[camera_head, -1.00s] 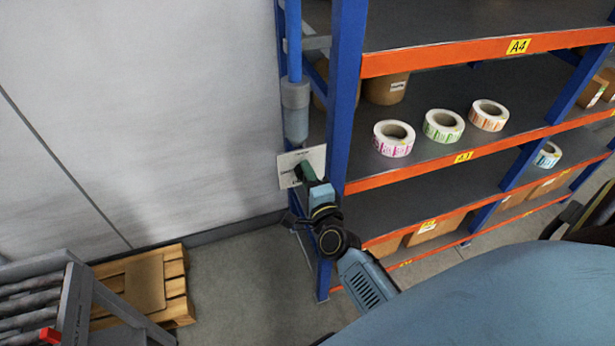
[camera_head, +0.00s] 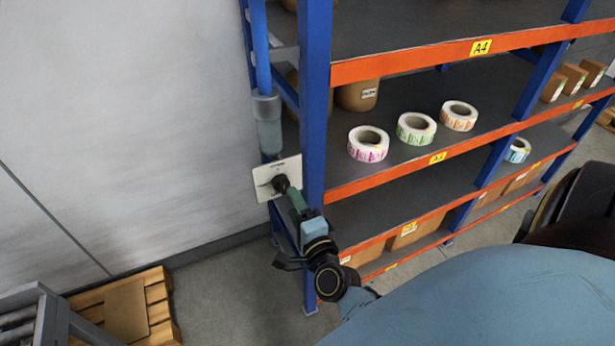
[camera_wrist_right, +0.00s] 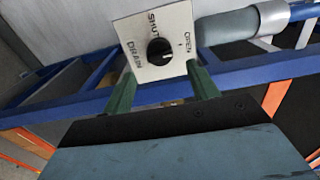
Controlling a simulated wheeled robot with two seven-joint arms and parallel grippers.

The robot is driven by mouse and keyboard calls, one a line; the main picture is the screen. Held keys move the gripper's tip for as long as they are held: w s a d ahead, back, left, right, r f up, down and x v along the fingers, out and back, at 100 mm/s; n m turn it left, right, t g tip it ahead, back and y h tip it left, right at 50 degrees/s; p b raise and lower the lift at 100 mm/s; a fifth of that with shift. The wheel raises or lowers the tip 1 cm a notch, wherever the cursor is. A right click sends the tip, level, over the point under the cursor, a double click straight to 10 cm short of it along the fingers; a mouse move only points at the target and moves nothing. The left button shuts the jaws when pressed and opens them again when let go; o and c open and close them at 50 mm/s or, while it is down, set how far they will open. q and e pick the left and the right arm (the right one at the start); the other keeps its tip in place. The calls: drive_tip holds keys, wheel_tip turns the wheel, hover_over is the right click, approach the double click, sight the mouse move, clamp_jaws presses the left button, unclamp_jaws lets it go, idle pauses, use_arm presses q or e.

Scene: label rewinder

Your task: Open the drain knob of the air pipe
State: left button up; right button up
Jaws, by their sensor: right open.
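The drain knob (camera_wrist_right: 160,50) is a round black knob on a white square plate (camera_wrist_right: 178,22) marked SHUT, OPEN and DRAIN. I cannot clearly read which mark it points to. In the head view the plate (camera_head: 265,181) hangs below the blue air pipe (camera_head: 259,45) and its grey cylinder (camera_head: 268,125), beside the rack's post. My right gripper (camera_wrist_right: 160,70) is open, its green fingers apart on either side below the knob in the wrist view, with nothing between them. In the head view the right gripper (camera_head: 288,188) is close in front of the plate. My left gripper is not in view.
The blue post (camera_head: 315,100) and orange-edged shelves (camera_head: 430,55) stand just right of the plate, with label rolls (camera_head: 368,144) on a shelf. A wooden pallet (camera_head: 160,305) lies at lower left. The wall to the left is bare.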

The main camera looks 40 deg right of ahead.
drive_tip(key=v, duration=0.7)
drive_tip(key=shift+b, duration=0.45)
